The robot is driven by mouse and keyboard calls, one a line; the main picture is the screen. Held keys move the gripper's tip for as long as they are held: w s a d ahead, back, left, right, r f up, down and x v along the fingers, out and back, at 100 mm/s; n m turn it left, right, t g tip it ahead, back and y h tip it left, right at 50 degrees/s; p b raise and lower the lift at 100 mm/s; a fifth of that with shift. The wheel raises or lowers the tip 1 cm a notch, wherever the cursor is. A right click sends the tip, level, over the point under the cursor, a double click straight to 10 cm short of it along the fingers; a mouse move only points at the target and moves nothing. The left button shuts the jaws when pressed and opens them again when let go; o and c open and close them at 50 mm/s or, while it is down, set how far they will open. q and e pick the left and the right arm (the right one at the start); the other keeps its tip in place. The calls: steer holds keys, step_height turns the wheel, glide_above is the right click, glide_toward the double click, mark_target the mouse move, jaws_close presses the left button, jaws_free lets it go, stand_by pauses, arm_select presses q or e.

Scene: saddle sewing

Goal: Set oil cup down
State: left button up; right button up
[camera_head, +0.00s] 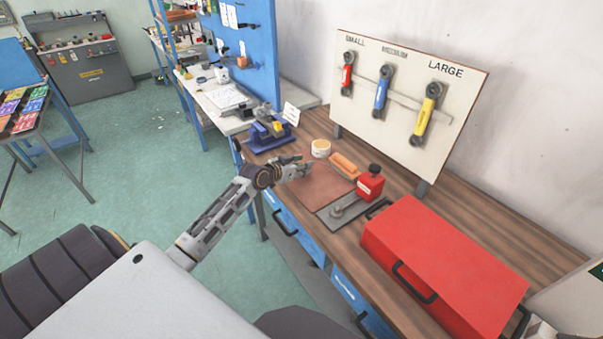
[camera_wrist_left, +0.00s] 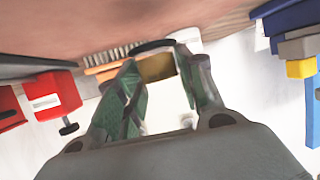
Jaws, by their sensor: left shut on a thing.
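My left gripper (camera_head: 303,165) is low over the brown leather piece (camera_head: 335,182) on the workbench. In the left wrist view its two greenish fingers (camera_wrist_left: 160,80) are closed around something. A yellow-tan patch with a dark curved edge, which looks like the oil cup (camera_wrist_left: 157,68), shows between the fingertips. Its shape is mostly hidden, and I cannot tell whether it touches the surface. In the head view the fingers hide it. A round cream tin (camera_head: 320,148) stands just beyond the gripper. My right gripper is not in view.
An orange-brown brush (camera_head: 345,165) and a red press (camera_head: 369,184) stand right of the gripper. A red toolbox (camera_head: 440,270) fills the bench front right. A blue clamp (camera_head: 268,132) stands at the left end. A tool board (camera_head: 405,100) stands behind.

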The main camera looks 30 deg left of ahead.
arm_select(q)
steer(key=shift+f, duration=1.85)
steer(key=shift+f, duration=0.15)
steer(key=o, duration=1.1)
steer(key=v, duration=1.2)
steer(key=shift+s, duration=0.15)
